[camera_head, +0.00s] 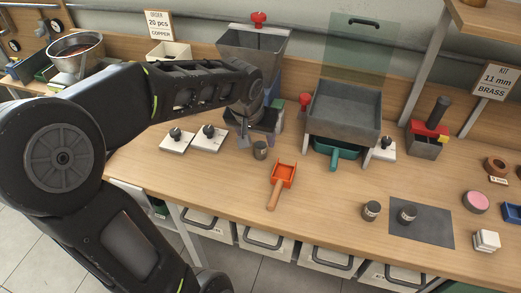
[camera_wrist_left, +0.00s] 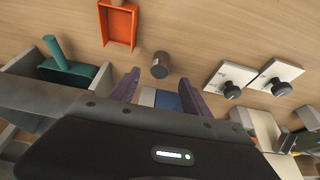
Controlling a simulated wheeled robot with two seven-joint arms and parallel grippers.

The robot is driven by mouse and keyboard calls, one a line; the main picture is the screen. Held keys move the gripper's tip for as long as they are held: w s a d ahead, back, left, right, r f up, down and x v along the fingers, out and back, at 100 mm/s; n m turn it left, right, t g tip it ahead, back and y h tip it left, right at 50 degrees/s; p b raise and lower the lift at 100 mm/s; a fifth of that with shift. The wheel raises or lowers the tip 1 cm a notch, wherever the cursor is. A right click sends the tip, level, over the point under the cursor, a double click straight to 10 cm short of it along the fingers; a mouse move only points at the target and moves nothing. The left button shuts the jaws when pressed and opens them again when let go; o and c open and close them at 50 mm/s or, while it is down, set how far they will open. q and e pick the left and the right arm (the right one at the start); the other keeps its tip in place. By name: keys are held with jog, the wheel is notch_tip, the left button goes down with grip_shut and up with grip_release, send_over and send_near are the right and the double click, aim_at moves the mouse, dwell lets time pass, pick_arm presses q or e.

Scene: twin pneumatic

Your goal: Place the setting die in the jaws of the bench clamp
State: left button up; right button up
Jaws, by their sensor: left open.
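A small dark grey cylinder (camera_head: 260,150), which looks like a setting die, stands upright on the bench. In the left wrist view the cylinder (camera_wrist_left: 160,65) is beyond and between my left fingertips, apart from them. My left gripper (camera_head: 256,128) is open and empty, in front of the left hopper; its two fingers show in the wrist view (camera_wrist_left: 158,84). Two similar cylinders, one on the wood (camera_head: 371,211) and one on the dark mat (camera_head: 407,215), stand at the right. I cannot tell for sure which fixture is the bench clamp; a red-topped grey block with a dark handle (camera_head: 425,144) stands at the right. My right gripper is not in view.
An orange scoop (camera_head: 283,175) lies right of the near cylinder. Two white plates with black knobs (camera_head: 175,145) (camera_head: 209,143) lie left. The left hopper (camera_head: 250,48) and a grey tray (camera_head: 345,110) stand behind. The front middle is clear.

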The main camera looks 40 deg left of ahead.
aim_at(260, 147)
pick_arm(q)
jog(key=shift+w+a+f, duration=0.1)
jog(key=shift+w+f, duration=0.05)
jog(key=shift+f, duration=0.4)
jog(key=x, duration=0.5)
jog(key=shift+f+p, duration=0.2)
jog(key=shift+p, duration=0.1)
jog(key=shift+c, duration=0.4)
grip_shut()
jog(key=shift+r, duration=0.1)
